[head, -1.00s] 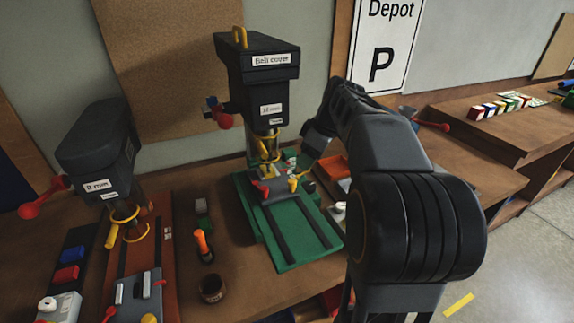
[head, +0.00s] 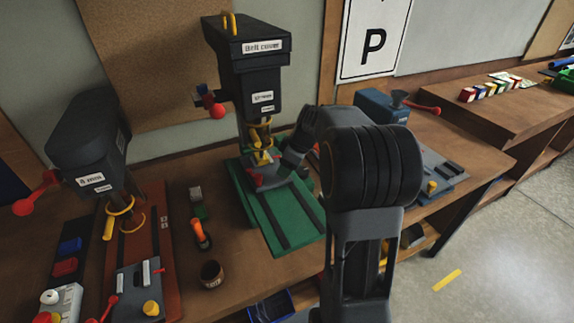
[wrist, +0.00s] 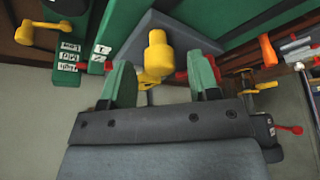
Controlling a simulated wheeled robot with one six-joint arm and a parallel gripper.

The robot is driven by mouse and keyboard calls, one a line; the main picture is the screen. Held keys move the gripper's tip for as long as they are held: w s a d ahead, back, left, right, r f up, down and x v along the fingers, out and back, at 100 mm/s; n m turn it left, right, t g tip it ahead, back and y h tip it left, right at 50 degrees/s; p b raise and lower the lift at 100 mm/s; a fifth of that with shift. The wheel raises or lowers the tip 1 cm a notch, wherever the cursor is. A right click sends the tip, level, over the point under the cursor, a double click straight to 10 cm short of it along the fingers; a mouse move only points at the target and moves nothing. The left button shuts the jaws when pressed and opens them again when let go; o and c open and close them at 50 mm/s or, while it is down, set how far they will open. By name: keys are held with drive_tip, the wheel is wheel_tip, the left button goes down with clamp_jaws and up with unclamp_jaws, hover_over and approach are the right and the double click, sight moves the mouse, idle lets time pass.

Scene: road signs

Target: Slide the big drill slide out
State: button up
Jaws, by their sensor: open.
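The big drill (head: 245,70) is the dark drill press standing on a green base with two dark grooves (head: 290,228). Its grey slide (head: 262,180) sits at the back of the base, under the drill head. In the wrist view the grey slide (wrist: 190,35) carries a yellow knob (wrist: 157,58). My gripper (wrist: 160,76) is open, its green fingertips one on each side of the knob, with a gap visible on both sides. In the head view my arm reaches to the slide and hides its right part; the fingertips are not clear there.
A smaller drill (head: 95,150) with a red-brown base stands at the left. An orange-handled tool (head: 201,235) and a dark cup (head: 212,273) lie between the drills. A blue-grey machine (head: 380,108) stands at the right. The front of the green base is clear.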

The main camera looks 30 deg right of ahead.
drive_tip(key=shift+a+f, duration=0.1)
drive_tip(key=shift+f, duration=0.2)
clamp_jaws()
idle(0.5)
